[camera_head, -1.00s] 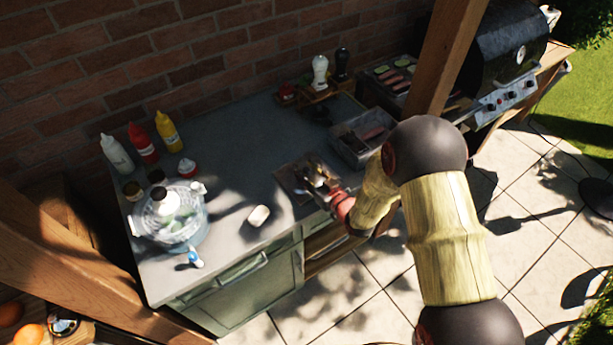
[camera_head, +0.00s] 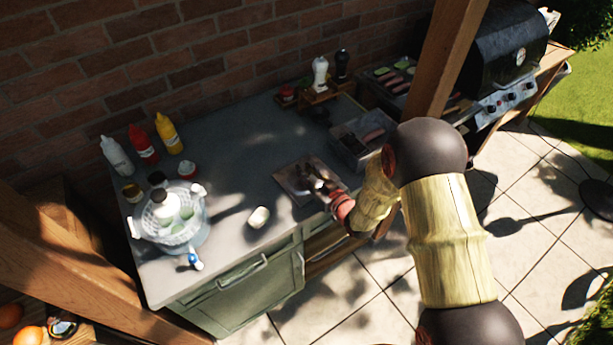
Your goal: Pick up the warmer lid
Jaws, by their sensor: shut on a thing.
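The flat panel on the grey counter that I take to be the warmer lid (camera_head: 291,181) lies near the front edge, in front of an open metal container (camera_head: 346,151). My gripper (camera_head: 319,185) is over its middle and is shut on it. The fingertips are small and dark, and the exact contact is hard to make out. My wrist comes in from the right and covers part of the lid's right side. Whether the lid is clear of the counter cannot be told.
A clear round pot (camera_head: 178,234) with pale egg-like things stands at left. Squeeze bottles (camera_head: 142,143) stand behind it. A small white object (camera_head: 259,217) lies left of the lid. A wooden post (camera_head: 440,65) and a grill (camera_head: 505,55) are at right.

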